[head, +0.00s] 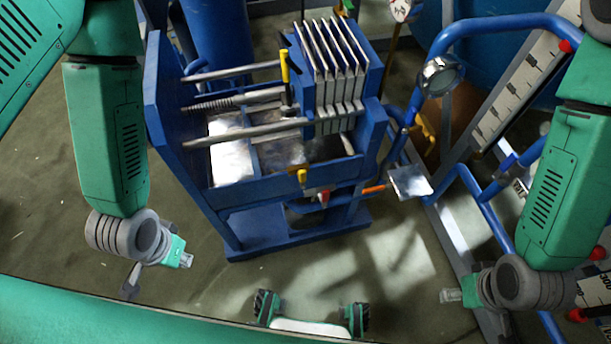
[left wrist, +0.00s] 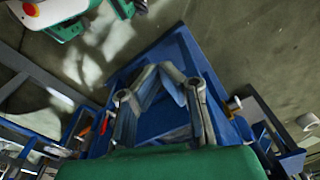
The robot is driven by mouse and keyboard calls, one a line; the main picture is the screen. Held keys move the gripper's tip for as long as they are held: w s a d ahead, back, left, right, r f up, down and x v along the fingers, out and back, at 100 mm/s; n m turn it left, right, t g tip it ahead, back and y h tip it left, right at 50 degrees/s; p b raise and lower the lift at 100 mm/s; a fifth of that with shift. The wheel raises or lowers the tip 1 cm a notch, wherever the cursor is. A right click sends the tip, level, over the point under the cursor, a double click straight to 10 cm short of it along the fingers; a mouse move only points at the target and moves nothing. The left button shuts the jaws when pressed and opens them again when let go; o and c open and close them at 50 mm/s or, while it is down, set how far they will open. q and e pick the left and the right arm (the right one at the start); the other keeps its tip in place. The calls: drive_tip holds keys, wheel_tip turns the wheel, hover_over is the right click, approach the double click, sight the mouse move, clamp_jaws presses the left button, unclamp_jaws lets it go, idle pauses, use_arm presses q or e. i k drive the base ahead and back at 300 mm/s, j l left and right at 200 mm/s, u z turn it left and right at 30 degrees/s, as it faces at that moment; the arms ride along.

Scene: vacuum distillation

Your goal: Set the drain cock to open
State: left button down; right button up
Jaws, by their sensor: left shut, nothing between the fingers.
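A blue press frame (head: 270,190) stands in the middle of the head view. On its front are a small yellow handle (head: 302,178), a red handle (head: 324,197) and an orange lever (head: 373,189) pointing right. I cannot tell which of these is the drain cock, or its setting. My left gripper (head: 130,282) is left of the press, apart from it and pointing down. In the left wrist view its fingers (left wrist: 158,70) are shut and empty in front of blue metalwork. My right wrist (head: 512,284) is at the lower right. I cannot make out its fingers.
White plates (head: 335,60) stand in the press. A metal square (head: 410,182) sits by the orange lever. Floor between my left gripper and the press is clear.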

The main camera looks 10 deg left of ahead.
sight(303, 173)
drive_tip(key=k+l+u, duration=0.15)
drive_tip(key=l+u, duration=0.2)
drive_tip(key=k+l+u, duration=0.25)
drive_tip(key=u, duration=0.15)
drive_tip(key=l, duration=0.15)
